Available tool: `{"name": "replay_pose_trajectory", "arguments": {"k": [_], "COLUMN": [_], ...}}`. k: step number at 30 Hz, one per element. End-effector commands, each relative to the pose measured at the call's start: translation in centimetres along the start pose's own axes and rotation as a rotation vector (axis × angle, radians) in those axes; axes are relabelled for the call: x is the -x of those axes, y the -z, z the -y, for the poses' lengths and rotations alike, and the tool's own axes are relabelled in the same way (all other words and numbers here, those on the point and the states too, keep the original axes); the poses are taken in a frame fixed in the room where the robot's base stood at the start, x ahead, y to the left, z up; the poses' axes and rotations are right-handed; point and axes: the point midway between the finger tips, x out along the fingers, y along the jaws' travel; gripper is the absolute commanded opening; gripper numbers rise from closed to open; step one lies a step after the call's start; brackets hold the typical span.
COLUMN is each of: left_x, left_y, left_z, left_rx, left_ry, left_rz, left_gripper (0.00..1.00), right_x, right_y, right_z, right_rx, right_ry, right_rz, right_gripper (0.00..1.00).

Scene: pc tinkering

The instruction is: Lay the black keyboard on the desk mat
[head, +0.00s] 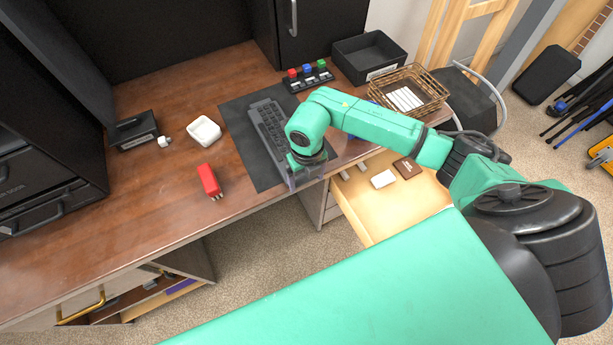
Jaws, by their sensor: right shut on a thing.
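The black keyboard (267,120) shows over the dark desk mat (244,142), its long side running from the back toward the desk's front edge. My right gripper (303,180) is at the keyboard's near end, by the mat's front right part, and is shut on it. My wrist and forearm hide that end and the fingertips. I cannot tell whether the keyboard rests flat on the mat or is slightly above it. My left gripper is not in view.
A red plug-like object (209,180), a white dish (204,131) and a black box (134,130) are left of the mat. An open drawer (375,215) juts out below.

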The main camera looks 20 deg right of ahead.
Motion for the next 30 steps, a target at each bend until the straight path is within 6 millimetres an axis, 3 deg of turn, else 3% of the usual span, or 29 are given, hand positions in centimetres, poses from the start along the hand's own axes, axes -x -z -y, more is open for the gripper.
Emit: {"name": "replay_pose_trajectory", "arguments": {"k": [25, 26, 27, 30], "left_x": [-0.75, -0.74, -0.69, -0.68], "left_y": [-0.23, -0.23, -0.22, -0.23], "left_z": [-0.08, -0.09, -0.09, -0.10], "left_rx": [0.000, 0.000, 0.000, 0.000], "left_ry": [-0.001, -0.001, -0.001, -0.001], "left_rz": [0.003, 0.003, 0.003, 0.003], "left_gripper": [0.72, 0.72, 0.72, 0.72], "right_x": [-0.76, -0.75, -0.71, -0.72], "right_y": [-0.08, -0.07, -0.06, -0.04], "right_z": [-0.02, -0.02, -0.02, -0.02], "right_rx": [0.000, 0.000, 0.000, 0.000], "right_ry": [-0.001, -0.001, -0.001, -0.001], "right_rz": [0.003, 0.003, 0.003, 0.002], "right_gripper": [0.00, 0.91, 1.00, 1.00]}}
